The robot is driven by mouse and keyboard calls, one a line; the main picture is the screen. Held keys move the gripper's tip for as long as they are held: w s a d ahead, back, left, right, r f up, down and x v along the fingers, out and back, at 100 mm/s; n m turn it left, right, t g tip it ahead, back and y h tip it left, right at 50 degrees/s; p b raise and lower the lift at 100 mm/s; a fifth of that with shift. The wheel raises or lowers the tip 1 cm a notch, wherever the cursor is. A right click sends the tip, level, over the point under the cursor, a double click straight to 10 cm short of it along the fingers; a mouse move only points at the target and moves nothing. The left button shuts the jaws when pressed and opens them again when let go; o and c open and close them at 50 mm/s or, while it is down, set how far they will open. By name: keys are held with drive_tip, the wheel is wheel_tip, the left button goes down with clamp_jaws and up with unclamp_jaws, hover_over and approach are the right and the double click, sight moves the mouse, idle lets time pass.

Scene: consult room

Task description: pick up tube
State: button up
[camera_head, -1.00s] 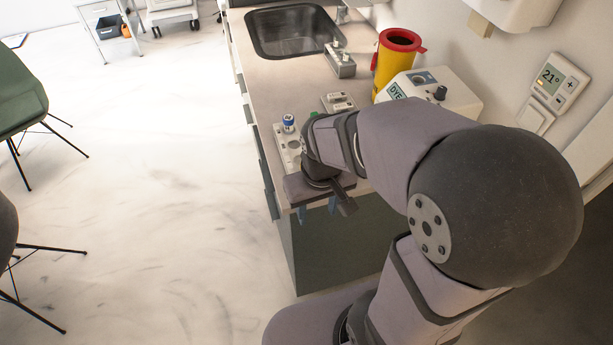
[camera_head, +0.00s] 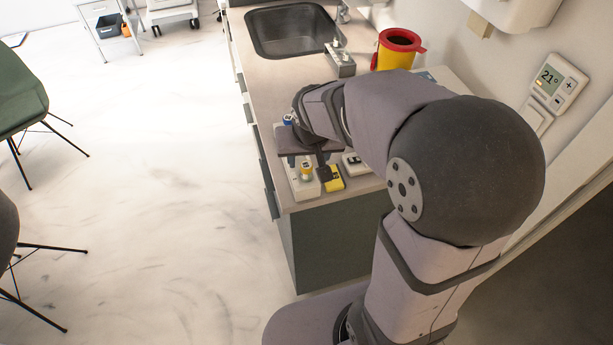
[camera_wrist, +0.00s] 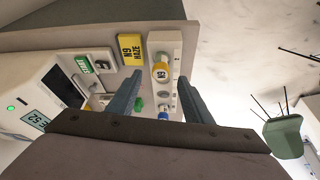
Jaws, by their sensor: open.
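A tube with a yellow cap (camera_head: 306,174) stands in a white rack (camera_head: 297,186) near the counter's front end. It also shows in the wrist view (camera_wrist: 161,72), between the fingertips but apart from them. A tube with a blue cap (camera_head: 289,119) is farther along, partly hidden by my arm; blue shows in the wrist view (camera_wrist: 163,113) too. A green-topped item (camera_wrist: 138,104) shows beside the left finger there. My gripper (camera_wrist: 159,73) is open and empty, above the rack. The frames do not single out one tube for the task.
A yellow label block (camera_head: 333,179) lies beside the rack. A small dark-and-white block (camera_head: 355,164) lies to its right. A grey holder (camera_head: 340,62), a sink (camera_head: 292,30) and a yellow bin with a red rim (camera_head: 391,55) are farther back. The white device (camera_wrist: 35,100) is close by.

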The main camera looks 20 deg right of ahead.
sight(307, 164)
drive_tip(key=shift+p+x, duration=0.75)
drive_tip(key=shift+x, duration=1.8)
drive_tip(key=shift+c, duration=0.3)
clamp_jaws()
drive_tip(key=shift+r, duration=0.1)
